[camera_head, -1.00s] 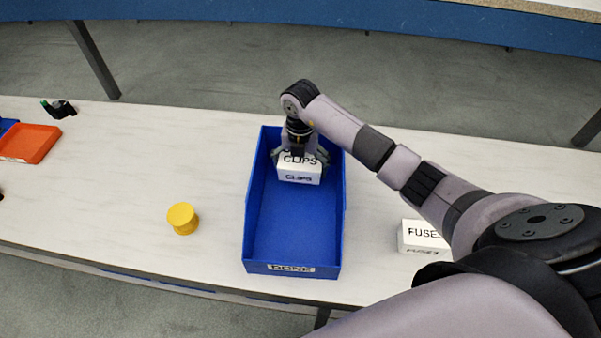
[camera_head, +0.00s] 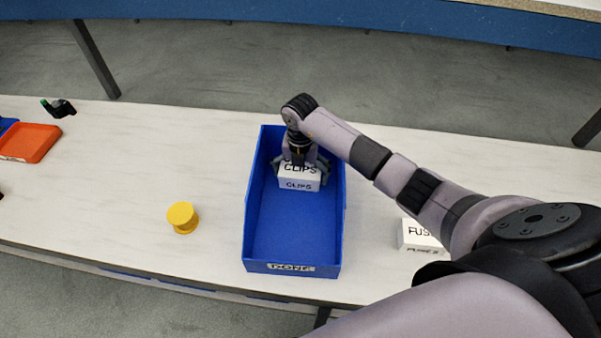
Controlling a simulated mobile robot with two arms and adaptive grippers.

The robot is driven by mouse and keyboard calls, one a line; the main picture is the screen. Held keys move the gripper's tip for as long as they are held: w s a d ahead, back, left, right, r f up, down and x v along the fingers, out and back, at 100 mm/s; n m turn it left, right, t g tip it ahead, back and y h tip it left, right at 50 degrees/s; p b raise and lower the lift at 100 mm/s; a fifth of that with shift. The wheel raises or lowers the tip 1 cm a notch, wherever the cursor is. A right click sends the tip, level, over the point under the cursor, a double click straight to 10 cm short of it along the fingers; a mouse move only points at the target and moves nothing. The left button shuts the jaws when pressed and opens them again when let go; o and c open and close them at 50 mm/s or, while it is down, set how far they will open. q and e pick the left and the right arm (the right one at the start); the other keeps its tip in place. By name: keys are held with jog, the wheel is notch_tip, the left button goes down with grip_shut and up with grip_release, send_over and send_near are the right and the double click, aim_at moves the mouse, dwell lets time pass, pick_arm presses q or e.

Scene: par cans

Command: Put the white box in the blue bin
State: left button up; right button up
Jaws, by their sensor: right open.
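A white box labelled CLIPS (camera_head: 299,181) is inside the far end of the blue bin (camera_head: 293,267), whose front label reads DONE. My right gripper (camera_head: 301,166) is at that box, with its open fingers on either side of it. Whether the fingers touch the box, and whether the box rests on the bin floor, I cannot tell. A second white box, labelled FUSES (camera_head: 417,236), stands on the table right of the bin, partly hidden by my right arm. My left gripper does not show.
A yellow spool (camera_head: 183,217) stands on the table left of the bin. An orange tray (camera_head: 30,143) and a small dark object with a green tip (camera_head: 58,107) are at the far left. The table (camera_head: 130,180) between them is clear.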

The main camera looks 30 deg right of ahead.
notch_tip(320, 180, up, 12)
jog(key=shift+r+b, duration=0.2)
jog(key=shift+b, duration=0.15)
